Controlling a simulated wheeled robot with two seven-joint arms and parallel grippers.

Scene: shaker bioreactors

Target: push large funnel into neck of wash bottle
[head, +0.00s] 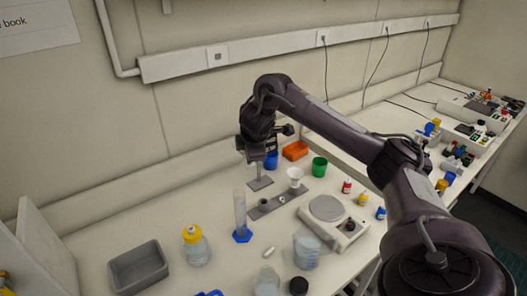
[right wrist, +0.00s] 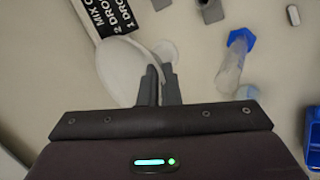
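A clear bottle (head: 267,282) stands at the front edge and may be the wash bottle. My left gripper is out of view.
A white funnel (head: 295,174) sits by the grey rack (head: 268,208). A measuring cylinder (head: 241,215) with a blue base, a yellow-capped bottle (head: 196,246), a beaker (head: 306,251), a balance (head: 335,220) and a grey tray (head: 138,268) stand around it.

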